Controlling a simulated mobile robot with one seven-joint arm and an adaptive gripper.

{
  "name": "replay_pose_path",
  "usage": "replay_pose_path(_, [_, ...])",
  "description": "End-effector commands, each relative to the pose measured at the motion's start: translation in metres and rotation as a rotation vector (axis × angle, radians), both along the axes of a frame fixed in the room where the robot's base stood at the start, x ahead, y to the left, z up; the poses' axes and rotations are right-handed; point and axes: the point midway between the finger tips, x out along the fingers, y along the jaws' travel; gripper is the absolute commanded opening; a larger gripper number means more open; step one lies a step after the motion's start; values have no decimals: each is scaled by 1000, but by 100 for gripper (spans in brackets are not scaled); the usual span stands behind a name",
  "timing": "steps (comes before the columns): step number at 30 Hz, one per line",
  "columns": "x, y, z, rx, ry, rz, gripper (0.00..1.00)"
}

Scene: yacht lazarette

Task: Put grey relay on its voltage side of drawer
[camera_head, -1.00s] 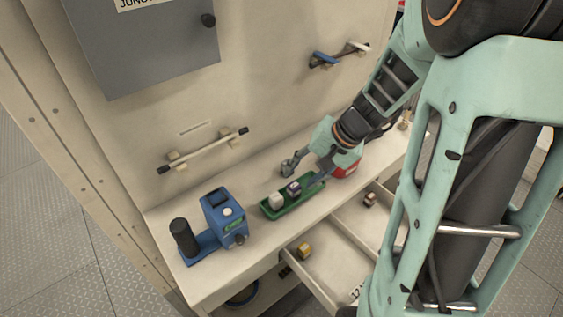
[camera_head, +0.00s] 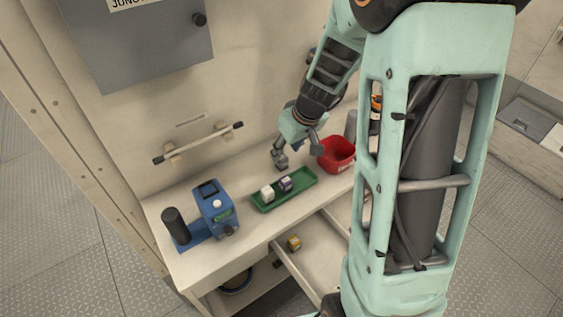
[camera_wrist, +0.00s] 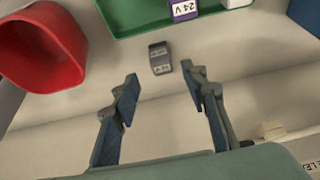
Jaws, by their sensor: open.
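The grey relay (camera_wrist: 160,58) lies on the bench top in the wrist view, a small dark grey block with a pale label too small to read. My gripper (camera_wrist: 160,80) is open and empty, with the relay just beyond its fingertips and roughly centred between them. In the head view my gripper (camera_head: 298,155) is over the bench behind the green tray; I cannot make out the relay clearly there. The open drawer (camera_head: 318,262) juts from the bench front, partly hidden by my arm. A yellow relay (camera_head: 294,243) lies in it. Its voltage markings are not visible now.
The green tray (camera_head: 266,207) holds a white relay (camera_head: 267,192) and a purple relay (camera_head: 286,184), marked 24V in the wrist view. A red bin (camera_head: 337,155) stands right of my gripper. A blue device (camera_head: 217,207) stands at left. A rail (camera_head: 200,143) is on the wall.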

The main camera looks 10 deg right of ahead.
Motion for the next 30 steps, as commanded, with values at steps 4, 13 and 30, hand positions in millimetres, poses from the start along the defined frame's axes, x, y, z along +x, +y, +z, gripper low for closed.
replay_pose_path(4, [2,2,-7,2,2,-1,41])
replay_pose_path(13, [12,8,-42,2,3,-1,41])
replay_pose_path(30, [17,10,-52,2,1,-2,23])
